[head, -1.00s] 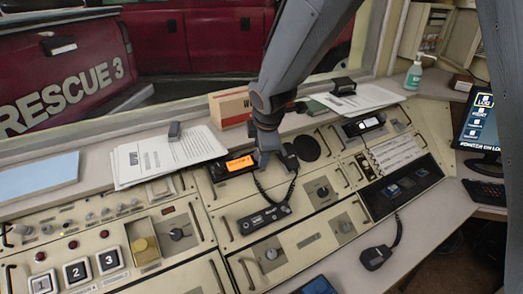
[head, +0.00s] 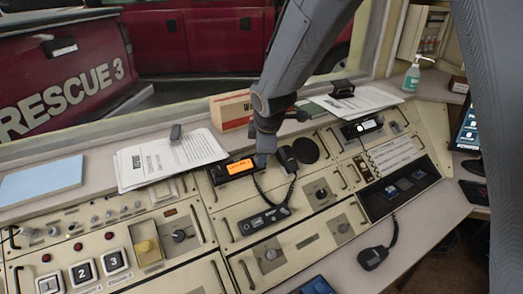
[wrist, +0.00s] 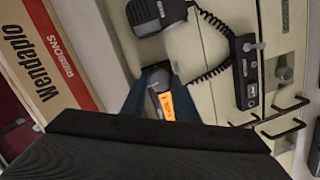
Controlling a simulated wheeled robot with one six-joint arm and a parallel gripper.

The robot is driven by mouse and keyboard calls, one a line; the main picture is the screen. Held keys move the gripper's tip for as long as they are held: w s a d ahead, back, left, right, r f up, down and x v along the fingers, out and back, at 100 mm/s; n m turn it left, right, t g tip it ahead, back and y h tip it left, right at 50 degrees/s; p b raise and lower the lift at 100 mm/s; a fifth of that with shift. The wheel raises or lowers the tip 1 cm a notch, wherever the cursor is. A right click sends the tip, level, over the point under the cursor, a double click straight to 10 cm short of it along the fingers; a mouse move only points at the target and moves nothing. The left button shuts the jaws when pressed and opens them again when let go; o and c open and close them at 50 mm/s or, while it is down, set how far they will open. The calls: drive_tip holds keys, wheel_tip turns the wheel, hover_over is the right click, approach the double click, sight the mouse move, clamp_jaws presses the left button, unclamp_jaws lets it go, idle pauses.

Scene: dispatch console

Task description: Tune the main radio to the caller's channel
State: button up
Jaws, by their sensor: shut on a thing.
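The main radio (head: 240,168) with its lit orange display sits in the upper middle of the console. The display text is too small to read. My gripper (head: 262,156) is at the radio's right end. In the wrist view my gripper (wrist: 156,86) is shut on a grey knob (wrist: 158,79) beside the orange display (wrist: 166,106). The fingers hide part of the radio's face, and the knob's pointer cannot be made out.
A black hand microphone (head: 287,158) with a coiled cord hangs just right of my gripper. A second radio unit (head: 264,220) is below. A ribbons box (head: 232,110) stands behind, close to my arm. Papers (head: 170,158) lie on the ledge at left.

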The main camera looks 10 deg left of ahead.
drive_tip(key=shift+w+r+m+p, duration=0.1)
drive_tip(key=shift+r+m+p, duration=0.1)
drive_tip(key=shift+m+p, duration=0.7)
drive_tip(key=shift+m+g+b, duration=0.3)
drive_tip(key=shift+m, duration=1)
drive_tip(key=shift+w+y, duration=0.1)
drive_tip(key=shift+y, duration=0.2)
drive_tip(key=o, duration=1)
drive_tip(key=shift+c, duration=0.2)
drive_tip(key=shift+o, duration=0.5)
drive_tip(key=shift+f, duration=0.1)
drive_tip(key=b+v, duration=0.2)
drive_tip(key=v, duration=0.5)
drive_tip(key=shift+r, duration=0.4)
